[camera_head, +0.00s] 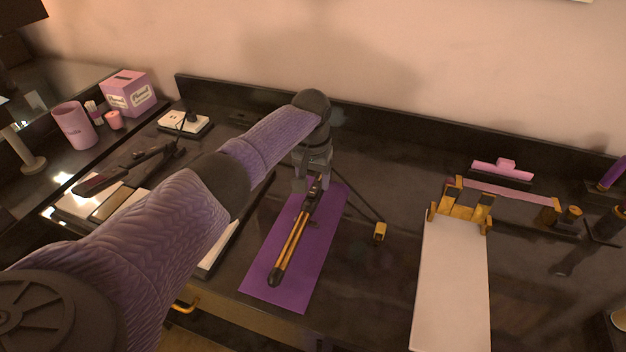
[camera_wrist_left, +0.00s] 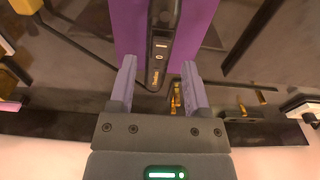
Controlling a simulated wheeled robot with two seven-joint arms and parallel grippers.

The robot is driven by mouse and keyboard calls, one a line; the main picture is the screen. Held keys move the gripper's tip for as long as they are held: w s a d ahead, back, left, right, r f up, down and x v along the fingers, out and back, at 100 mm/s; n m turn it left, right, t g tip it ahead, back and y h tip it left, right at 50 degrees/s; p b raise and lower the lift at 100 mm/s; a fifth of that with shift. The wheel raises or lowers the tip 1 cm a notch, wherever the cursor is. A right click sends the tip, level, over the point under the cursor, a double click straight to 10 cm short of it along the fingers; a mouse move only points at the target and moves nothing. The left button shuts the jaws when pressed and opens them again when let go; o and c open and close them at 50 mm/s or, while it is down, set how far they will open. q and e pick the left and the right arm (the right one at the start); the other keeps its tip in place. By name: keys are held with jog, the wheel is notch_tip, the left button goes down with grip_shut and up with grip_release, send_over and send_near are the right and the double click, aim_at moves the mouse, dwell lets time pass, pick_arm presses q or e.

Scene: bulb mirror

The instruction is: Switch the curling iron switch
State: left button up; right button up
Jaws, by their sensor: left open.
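The curling iron (camera_head: 292,240) has a gold barrel and a black handle. It lies on a purple mat (camera_head: 262,272) on the dark counter, its handle toward the wall. In the left wrist view its black handle (camera_wrist_left: 158,72), with small buttons and markings on top, reaches between my fingers. My left gripper (camera_head: 308,183) is above the handle end; it also shows in the left wrist view (camera_wrist_left: 158,75), open with a finger on either side of the handle. I see a gap to both fingers. My right gripper is not in view.
A cord runs right from the iron to a yellow plug (camera_head: 380,231). A flat iron (camera_head: 130,165), a white socket block (camera_head: 184,122), a pink box (camera_head: 128,92) and a pink cup (camera_head: 74,126) are at left.

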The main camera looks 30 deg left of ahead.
aim_at(312, 192)
pick_arm(q)
notch_tip(312, 192, up, 8)
jog(key=p, duration=0.2)
jog(key=shift+s, duration=0.25)
